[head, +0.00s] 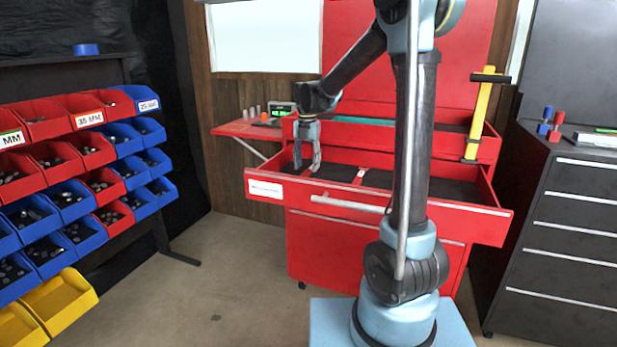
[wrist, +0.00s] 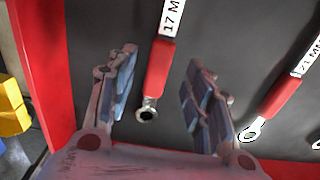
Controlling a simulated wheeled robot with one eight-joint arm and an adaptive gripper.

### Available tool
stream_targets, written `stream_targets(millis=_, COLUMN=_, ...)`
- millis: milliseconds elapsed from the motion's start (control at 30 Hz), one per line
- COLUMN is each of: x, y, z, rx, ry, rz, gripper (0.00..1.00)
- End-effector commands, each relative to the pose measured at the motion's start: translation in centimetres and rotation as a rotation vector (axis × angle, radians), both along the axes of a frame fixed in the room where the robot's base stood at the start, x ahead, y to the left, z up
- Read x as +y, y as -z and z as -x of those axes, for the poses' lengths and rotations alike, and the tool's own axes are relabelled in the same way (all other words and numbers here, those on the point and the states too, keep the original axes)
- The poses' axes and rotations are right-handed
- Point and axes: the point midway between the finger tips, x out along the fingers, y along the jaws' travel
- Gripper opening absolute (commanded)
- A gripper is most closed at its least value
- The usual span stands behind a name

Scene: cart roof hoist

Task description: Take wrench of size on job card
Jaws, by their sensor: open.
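A wrench with a red handle (wrist: 158,66) and a "17 M" label lies in the dark-lined drawer, its ring end toward my gripper in the wrist view. A second red-handled wrench (wrist: 279,98), labelled "21 M", lies to its right. My gripper (wrist: 165,62) is open and empty, with its two fingers on either side of the 17 wrench, apart from it. In the head view my gripper (head: 307,165) points down into the left part of the open red drawer (head: 410,208). I cannot make out a readable job card.
A rack of red, blue and yellow bins (head: 75,205) stands at the left. A side shelf (head: 248,130) holds a small display (head: 282,107). A yellow-handled tool (head: 480,115) stands at the cart's right. A dark cabinet (head: 560,235) is at the far right.

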Motion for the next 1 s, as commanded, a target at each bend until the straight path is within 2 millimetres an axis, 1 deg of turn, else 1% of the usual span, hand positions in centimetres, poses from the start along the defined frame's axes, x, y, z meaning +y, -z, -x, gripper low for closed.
stream_targets(millis=100, x=0.1, y=1.6, z=0.0, rx=0.000, ry=0.000, rz=0.000, gripper=0.47)
stream_targets(millis=200, x=0.1, y=2.4, z=0.0, rx=0.000, ry=0.000, rz=-0.001, gripper=0.47)
stream_targets(millis=300, x=0.1, y=2.7, z=0.0, rx=0.000, ry=0.000, rz=-0.001, gripper=0.47)
stream_targets(millis=500, x=0.0, y=2.8, z=0.0, rx=0.000, ry=0.001, rz=-0.001, gripper=0.47)
stream_targets(millis=533, x=0.0, y=2.8, z=0.0, rx=0.000, ry=0.001, rz=-0.001, gripper=0.42)
stream_targets(millis=567, x=0.0, y=2.8, z=0.0, rx=0.000, ry=0.001, rz=-0.001, gripper=0.35)
stream_targets(millis=600, x=0.0, y=2.8, z=0.0, rx=0.000, ry=0.001, rz=-0.001, gripper=0.26)
stream_targets(millis=667, x=0.0, y=2.8, z=0.0, rx=0.000, ry=0.001, rz=-0.001, gripper=0.13)
stream_targets(millis=700, x=0.0, y=2.8, z=0.0, rx=0.000, ry=0.002, rz=-0.001, gripper=0.04)
stream_targets(millis=733, x=0.0, y=2.8, z=0.0, rx=0.000, ry=0.002, rz=-0.001, gripper=0.00)
stream_targets(millis=1000, x=-0.1, y=2.8, z=0.0, rx=0.000, ry=0.002, rz=-0.001, gripper=0.00)
